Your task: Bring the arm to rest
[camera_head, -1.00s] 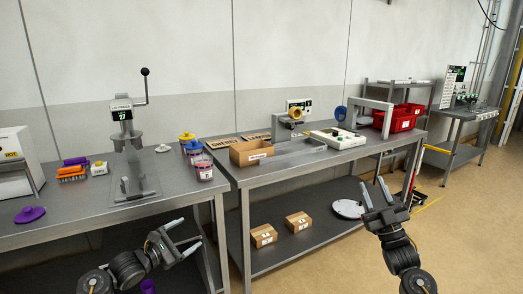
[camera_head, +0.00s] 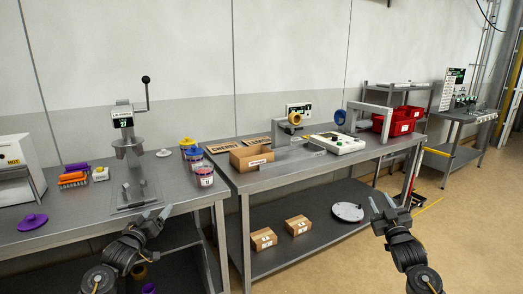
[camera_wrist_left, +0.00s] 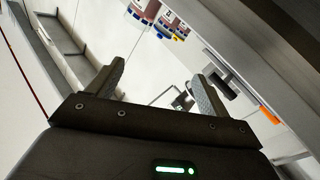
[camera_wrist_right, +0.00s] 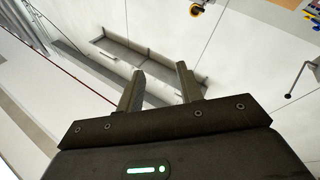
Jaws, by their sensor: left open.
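My left gripper (camera_head: 157,214) is in front of the left table's front edge. Its fingers stand apart with nothing between them; they also show apart in the left wrist view (camera_wrist_left: 160,85). My right gripper (camera_head: 382,203) hangs over the floor in front of the right end of the middle table. Its fingers point up and are apart and empty; in the right wrist view (camera_wrist_right: 160,85) only wall and a shelf-like frame lie behind them.
The left table (camera_head: 60,238) carries a lever press (camera_head: 124,125), a purple lid (camera_head: 33,221) and jars (camera_head: 204,175). The middle table (camera_head: 330,163) holds a cardboard box (camera_head: 251,158) and red bins (camera_head: 400,122). Two small boxes (camera_head: 263,239) sit on its lower shelf.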

